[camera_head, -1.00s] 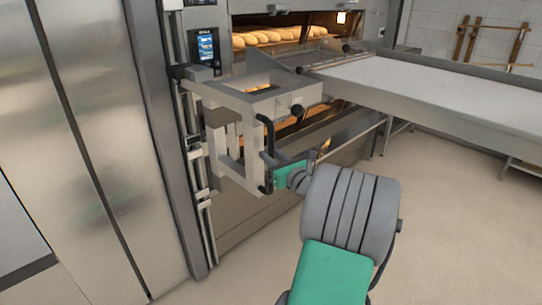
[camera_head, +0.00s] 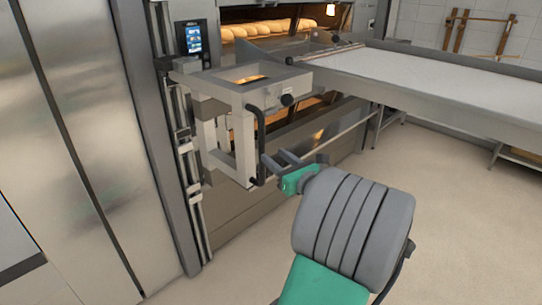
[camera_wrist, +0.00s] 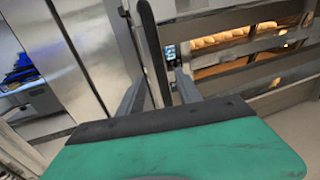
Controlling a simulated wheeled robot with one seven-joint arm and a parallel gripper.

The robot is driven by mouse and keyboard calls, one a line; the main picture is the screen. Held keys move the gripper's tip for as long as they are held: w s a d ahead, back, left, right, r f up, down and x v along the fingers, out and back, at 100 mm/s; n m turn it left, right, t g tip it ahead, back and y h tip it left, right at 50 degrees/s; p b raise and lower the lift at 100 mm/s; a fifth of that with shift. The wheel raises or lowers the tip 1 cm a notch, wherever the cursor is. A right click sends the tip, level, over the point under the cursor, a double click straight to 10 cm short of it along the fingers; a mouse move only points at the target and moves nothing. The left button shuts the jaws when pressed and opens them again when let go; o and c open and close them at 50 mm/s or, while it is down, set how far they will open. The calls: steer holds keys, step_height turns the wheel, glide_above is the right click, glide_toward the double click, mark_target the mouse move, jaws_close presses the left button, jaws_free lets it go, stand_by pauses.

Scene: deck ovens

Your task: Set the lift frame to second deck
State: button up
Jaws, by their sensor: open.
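The lift frame (camera_head: 247,97) is a pale grey open bracket on a vertical rail at the left side of the deck oven. Its top sits a little below the oven's display. My gripper (camera_head: 274,160) is open and empty, just right of the handle's lower part. In the wrist view the dark handle (camera_wrist: 152,50) stands between and beyond my open fingers (camera_wrist: 158,88). I cannot tell whether they touch it.
The oven display (camera_head: 189,37) is above the lift frame. Loaves (camera_head: 270,31) lie in the lit upper deck. A long loader table (camera_head: 430,78) juts out at right. Steel cabinet doors (camera_head: 60,130) stand at left. The floor (camera_head: 460,220) at right is clear.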

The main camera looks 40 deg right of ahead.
mark_target(263, 135)
steer(key=w+r, duration=0.1)
steer(key=w, duration=0.1)
steer(key=w+d+r+p, duration=0.1)
steer(key=w+r, duration=0.1)
steer(key=w, duration=0.1)
steer(key=w+r+p, duration=0.1)
steer(key=w, duration=0.2)
steer(key=shift+d+r, duration=0.15)
steer(key=shift+s, duration=0.1)
steer(key=shift+c, duration=0.4)
jaws_close()
stand_by(1.0)
